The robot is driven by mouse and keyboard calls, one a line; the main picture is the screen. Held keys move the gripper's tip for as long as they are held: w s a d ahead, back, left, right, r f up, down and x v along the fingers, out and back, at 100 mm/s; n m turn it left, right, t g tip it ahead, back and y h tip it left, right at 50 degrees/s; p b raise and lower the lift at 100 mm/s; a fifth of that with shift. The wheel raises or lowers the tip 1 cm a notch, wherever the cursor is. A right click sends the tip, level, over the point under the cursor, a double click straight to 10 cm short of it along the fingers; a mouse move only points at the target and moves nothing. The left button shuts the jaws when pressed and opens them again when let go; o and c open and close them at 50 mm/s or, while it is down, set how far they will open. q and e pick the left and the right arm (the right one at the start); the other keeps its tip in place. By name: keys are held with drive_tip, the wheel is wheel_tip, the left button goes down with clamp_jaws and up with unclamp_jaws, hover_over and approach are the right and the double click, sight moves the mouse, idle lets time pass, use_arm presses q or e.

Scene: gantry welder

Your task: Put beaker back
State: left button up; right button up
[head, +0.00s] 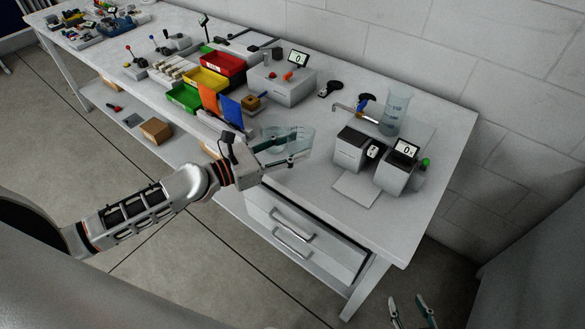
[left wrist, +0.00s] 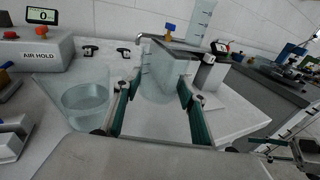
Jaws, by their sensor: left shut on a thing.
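My left gripper (head: 303,145) is shut on a clear glass beaker (left wrist: 158,78), which shows between its two teal-padded fingers in the left wrist view. In the head view the held glass is faint against the bench and partly hidden by the fingers. A second clear beaker (left wrist: 86,98), with liquid in it, is to the left of the fingers in the left wrist view. I cannot tell clearly whether the held beaker touches the bench. My right gripper (head: 411,312) is at the bottom edge of the head view, open and empty, away from the bench.
A tall graduated cylinder (head: 396,112) stands at the back by a tap (head: 350,110). Two grey boxes, one with a display (head: 405,149), stand at the right. A box with a display (head: 283,84) and coloured bins (head: 222,63) are behind and left.

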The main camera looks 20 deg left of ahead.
sight(292, 171)
use_arm(q)
wheel_tip(292, 171, down, 2)
wheel_tip(292, 171, down, 4)
drive_tip(key=shift+b, duration=0.9)
drive_tip(key=shift+f, duration=0.1)
use_arm(e)
wheel_tip(292, 171, down, 2)
drive_tip(key=shift+f, duration=0.2)
use_arm(q)
drive_tip(key=shift+f, duration=0.1)
drive_tip(key=shift+f, duration=0.15)
drive_tip(key=o, duration=1.2)
drive_tip(key=shift+c, duration=0.2)
use_arm(e)
drive_tip(key=shift+w, duration=0.15)
